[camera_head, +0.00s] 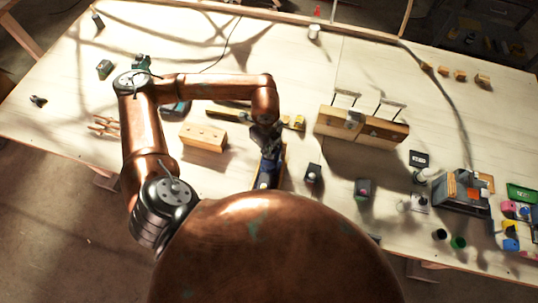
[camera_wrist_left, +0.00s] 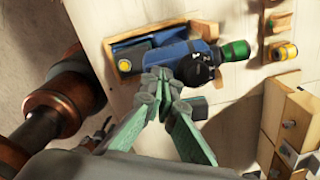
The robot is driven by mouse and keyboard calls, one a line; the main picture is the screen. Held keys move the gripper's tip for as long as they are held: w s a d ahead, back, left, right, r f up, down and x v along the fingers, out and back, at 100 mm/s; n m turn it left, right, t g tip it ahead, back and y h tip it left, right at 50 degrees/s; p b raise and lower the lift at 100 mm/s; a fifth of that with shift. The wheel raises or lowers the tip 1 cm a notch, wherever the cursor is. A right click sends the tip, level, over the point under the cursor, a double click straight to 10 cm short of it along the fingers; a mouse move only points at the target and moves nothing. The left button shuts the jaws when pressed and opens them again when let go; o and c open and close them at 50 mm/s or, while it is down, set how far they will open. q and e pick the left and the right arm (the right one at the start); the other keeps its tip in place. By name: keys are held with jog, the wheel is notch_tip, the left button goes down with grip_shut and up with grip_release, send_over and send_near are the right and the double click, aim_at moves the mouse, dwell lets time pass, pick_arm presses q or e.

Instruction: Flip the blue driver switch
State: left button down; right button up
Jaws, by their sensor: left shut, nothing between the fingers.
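The blue driver (camera_wrist_left: 175,58) lies in a wooden cradle (camera_wrist_left: 118,44). In the left wrist view it has a blue body, a black collar, a green end (camera_wrist_left: 236,50) at the right and a yellow round spot at the left. In the head view the driver (camera_head: 266,178) is partly hidden by my left gripper (camera_head: 268,148). In the left wrist view the left gripper's green-grey fingers (camera_wrist_left: 160,84) are shut and empty, their tips at or just over the body's near side. I cannot tell if they touch. The switch is not clear. My right gripper is not in view.
A pale wooden block (camera_head: 203,137) stands left of the driver, and a wooden block with wire handles (camera_head: 360,127) stands to the right. A small dark item (camera_head: 313,174) is close on the driver's right. A grey box (camera_head: 460,192) and several small containers crowd the right side.

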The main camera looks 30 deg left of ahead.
pick_arm(q)
jog(key=shift+f, duration=0.25)
jog(key=shift+r, duration=0.15)
jog(key=shift+r+p, duration=0.8)
jog(key=shift+r, duration=1)
jog(key=shift+r+p, duration=0.65)
jog(key=shift+r, duration=1)
jog(key=shift+f, duration=0.1)
